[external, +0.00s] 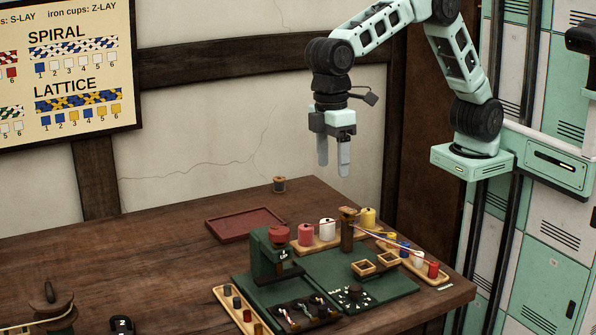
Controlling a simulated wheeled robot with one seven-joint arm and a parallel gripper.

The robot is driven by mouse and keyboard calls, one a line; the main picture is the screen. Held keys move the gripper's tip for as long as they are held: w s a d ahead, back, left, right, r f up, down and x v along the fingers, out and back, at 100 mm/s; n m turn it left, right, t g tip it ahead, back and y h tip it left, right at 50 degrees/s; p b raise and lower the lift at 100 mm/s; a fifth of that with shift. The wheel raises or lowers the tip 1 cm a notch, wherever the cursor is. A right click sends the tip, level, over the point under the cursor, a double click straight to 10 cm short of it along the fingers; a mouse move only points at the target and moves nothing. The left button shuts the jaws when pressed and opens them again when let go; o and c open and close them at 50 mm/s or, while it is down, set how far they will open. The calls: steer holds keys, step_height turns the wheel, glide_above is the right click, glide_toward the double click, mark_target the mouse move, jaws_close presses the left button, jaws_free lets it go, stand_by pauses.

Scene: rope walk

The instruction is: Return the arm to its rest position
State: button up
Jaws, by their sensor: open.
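My gripper (334,172) hangs in the air above the back part of the wooden table (175,245). Its two grey fingers point down with a narrow gap between them. Nothing is held between them. My mint-green arm (455,55) reaches up and over from its mount at the right, and bends down to the gripper. The gripper is well clear of everything on the table.
Below stand a red tray (245,222), a green press-like stand (268,255), coloured spools (327,229), a brown post (347,232) with cords, small wooden boxes (363,268) and a black tray (302,311). Table left of the red tray is mostly clear. Lockers (550,255) stand right.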

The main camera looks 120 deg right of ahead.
steer(key=s+a+f+n, duration=0.15)
steer(key=s+a, duration=0.35)
steer(key=s, duration=0.6)
steer(key=s+a+f+n, duration=0.1)
steer(key=s+a+n, duration=0.25)
steer(key=s, duration=0.65)
steer(key=s+d+f+n, duration=0.1)
steer(key=s+f, duration=0.1)
steer(key=s, duration=0.6)
steer(key=s+f+n, duration=0.2)
steer(key=s, duration=0.5)
steer(key=shift+s+d+f, duration=0.35)
steer(key=shift+d, duration=0.05)
